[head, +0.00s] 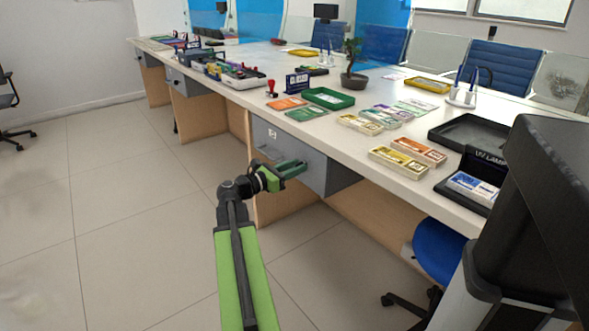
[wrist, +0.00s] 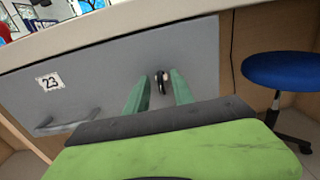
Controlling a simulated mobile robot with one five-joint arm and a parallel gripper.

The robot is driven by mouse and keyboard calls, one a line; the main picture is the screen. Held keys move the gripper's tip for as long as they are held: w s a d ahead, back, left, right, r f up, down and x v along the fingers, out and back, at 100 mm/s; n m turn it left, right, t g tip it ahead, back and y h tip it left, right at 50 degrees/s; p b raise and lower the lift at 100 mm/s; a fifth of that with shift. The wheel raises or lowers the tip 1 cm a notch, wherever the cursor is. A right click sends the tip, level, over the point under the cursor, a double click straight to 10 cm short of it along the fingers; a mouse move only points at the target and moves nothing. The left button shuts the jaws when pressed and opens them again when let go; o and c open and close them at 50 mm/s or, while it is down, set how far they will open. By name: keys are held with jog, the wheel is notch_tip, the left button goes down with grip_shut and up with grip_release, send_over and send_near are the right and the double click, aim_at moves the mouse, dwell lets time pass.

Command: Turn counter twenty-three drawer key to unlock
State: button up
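The grey drawer (head: 285,143) under the counter carries a white label reading 23 (wrist: 49,81) in the wrist view. A small dark key (wrist: 161,78) stands out from the drawer front, right of the label and handle (wrist: 66,123). My gripper (wrist: 158,82) is at the drawer front with its two green fingers apart, one on each side of the key. I cannot tell whether either finger touches it. In the head view my gripper (head: 303,165) is in front of the drawer's right part, and the key cannot be made out there.
The counter top (head: 340,140) overhangs just above my gripper. A blue stool (head: 445,250) stands to the right below the counter, and it also shows in the wrist view (wrist: 283,70). A dark monitor (head: 545,200) is at the near right. The floor (head: 130,200) on the left is clear.

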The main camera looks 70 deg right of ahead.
grip_shut()
jog(key=m, duration=1.7)
jog(key=shift+m, duration=0.3)
dwell(0.4)
jog(key=shift+f, duration=0.1)
dwell(0.4)
